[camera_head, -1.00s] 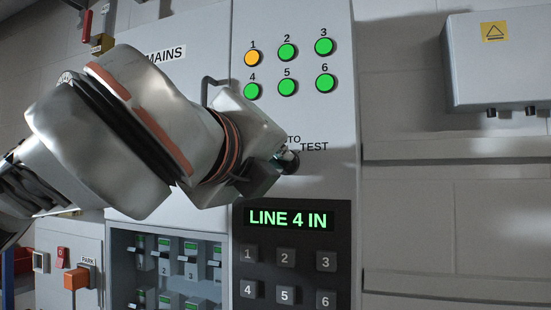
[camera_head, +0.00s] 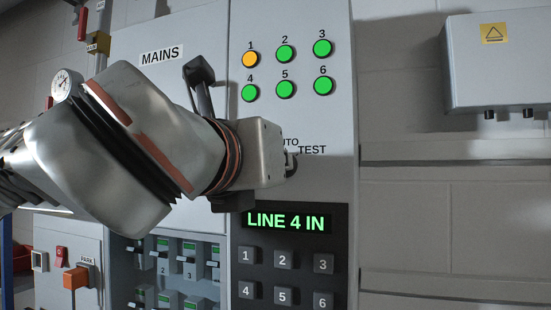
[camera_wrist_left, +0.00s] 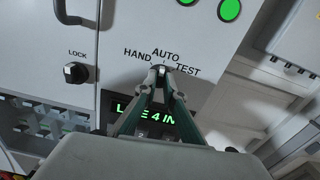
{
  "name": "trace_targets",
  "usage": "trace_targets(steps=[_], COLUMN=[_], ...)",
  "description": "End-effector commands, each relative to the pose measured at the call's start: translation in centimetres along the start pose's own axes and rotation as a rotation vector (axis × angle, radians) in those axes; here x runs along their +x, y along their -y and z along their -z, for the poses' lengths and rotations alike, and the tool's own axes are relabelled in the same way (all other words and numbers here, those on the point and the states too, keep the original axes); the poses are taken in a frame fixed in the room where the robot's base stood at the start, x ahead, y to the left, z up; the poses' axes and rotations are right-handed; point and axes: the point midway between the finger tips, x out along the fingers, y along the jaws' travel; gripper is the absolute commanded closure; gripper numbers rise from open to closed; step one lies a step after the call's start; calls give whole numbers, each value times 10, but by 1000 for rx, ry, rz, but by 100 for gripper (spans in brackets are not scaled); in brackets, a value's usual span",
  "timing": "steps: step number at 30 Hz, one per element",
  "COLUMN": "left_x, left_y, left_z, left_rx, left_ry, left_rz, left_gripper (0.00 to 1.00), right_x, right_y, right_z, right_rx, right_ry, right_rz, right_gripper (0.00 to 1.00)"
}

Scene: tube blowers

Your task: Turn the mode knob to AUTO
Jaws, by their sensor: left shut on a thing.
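The mode knob (camera_wrist_left: 162,68) is a small dark knob with a pale mark, below the labels HAND, AUTO and TEST in the left wrist view. The mark seems to point up towards AUTO, though the fingers cover much of the knob. My left gripper (camera_wrist_left: 161,76) is shut on the knob, one finger on each side. In the head view the gripper (camera_head: 287,166) reaches the panel from the left. It hides the HAND label and part of AUTO there; TEST stays readable. My right gripper is in neither view.
The display (camera_head: 287,221) below reads LINE 4 IN, above a numbered keypad (camera_head: 284,260). Orange and green lamps (camera_head: 285,54) sit above. A LOCK knob (camera_wrist_left: 75,73) and a door handle (camera_wrist_left: 76,14) are on the left. A grey box (camera_head: 498,62) hangs on the right wall.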

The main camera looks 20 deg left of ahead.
Motion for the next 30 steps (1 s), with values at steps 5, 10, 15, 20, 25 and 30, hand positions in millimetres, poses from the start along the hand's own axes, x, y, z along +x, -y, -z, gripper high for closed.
trace_targets(steps=[5,10,15,20,25,30], left_x=[0,0,0,0,0,0], left_y=[0,0,0,0,0,0], left_z=[0,0,0,0,0,0], left_rx=[55,78,83,82,82,81], left_ry=[1,1,1,1,0,0], left_rz=[-1,-1,-1,-1,-1,-1], left_gripper=[100,100,100,100,74,74], right_x=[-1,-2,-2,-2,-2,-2], right_y=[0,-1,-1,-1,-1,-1], right_z=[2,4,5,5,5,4], right_rx=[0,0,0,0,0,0], right_ry=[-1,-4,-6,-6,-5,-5], right_rz=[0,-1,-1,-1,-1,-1], right_gripper=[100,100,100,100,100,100])
